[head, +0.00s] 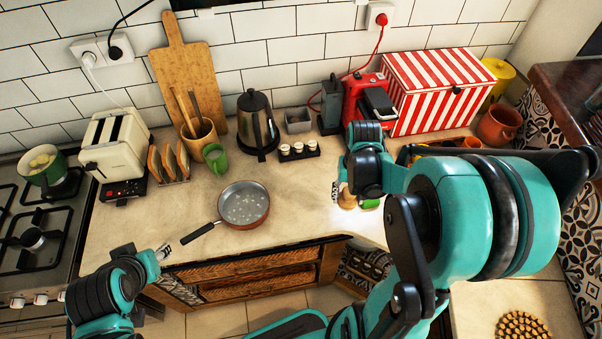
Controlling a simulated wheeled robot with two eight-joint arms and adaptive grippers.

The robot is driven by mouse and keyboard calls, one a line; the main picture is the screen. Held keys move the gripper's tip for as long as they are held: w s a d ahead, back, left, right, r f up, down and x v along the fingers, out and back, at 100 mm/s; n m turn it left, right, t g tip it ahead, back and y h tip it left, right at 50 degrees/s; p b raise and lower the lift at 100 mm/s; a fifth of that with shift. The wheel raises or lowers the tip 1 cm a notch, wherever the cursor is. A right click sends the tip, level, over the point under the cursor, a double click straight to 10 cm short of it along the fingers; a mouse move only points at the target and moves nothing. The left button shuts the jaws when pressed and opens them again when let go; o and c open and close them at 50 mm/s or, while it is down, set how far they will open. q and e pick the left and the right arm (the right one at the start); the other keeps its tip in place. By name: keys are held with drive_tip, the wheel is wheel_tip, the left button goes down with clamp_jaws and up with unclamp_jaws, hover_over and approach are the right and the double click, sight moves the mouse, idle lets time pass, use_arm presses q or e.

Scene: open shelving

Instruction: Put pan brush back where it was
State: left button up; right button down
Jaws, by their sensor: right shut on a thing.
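My right gripper (340,190) is over the counter, right of the frying pan, and mostly hidden behind my own arm. It is shut on a small tan thing (347,199), which looks like the pan brush; only part of it shows, and I cannot tell whether it touches the counter. A frying pan (244,204) with a reddish outside and pale spots inside sits on the counter, its black handle (197,234) pointing to the front left.
A green item (369,203) lies right beside my right gripper. Behind the pan are a green mug (215,157), a kettle (257,125) and a rack of small jars (298,151). A red coffee machine (367,99) and striped box (436,90) stand back right. Counter (305,205) between pan and right gripper is clear.

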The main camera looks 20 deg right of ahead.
drive_tip(key=shift+w+d+r, duration=0.2)
drive_tip(key=shift+d+r, duration=0.05)
drive_tip(key=shift+r, duration=0.05)
drive_tip(key=w+a+f+b, duration=0.1)
drive_tip(key=w+f, duration=0.1)
drive_tip(key=w, duration=0.1)
drive_tip(key=w+a+f+b, duration=0.1)
drive_tip(key=w+a+f, duration=0.1)
drive_tip(key=w, duration=0.1)
drive_tip(key=w+a+f, duration=0.2)
drive_tip(key=w, duration=0.2)
drive_tip(key=shift+a+f+b, duration=0.1)
drive_tip(key=shift+f+b, duration=0.95)
drive_tip(key=shift+f, duration=1.35)
drive_tip(key=c, duration=0.7)
unclamp_jaws()
drive_tip(key=shift+f, duration=0.1)
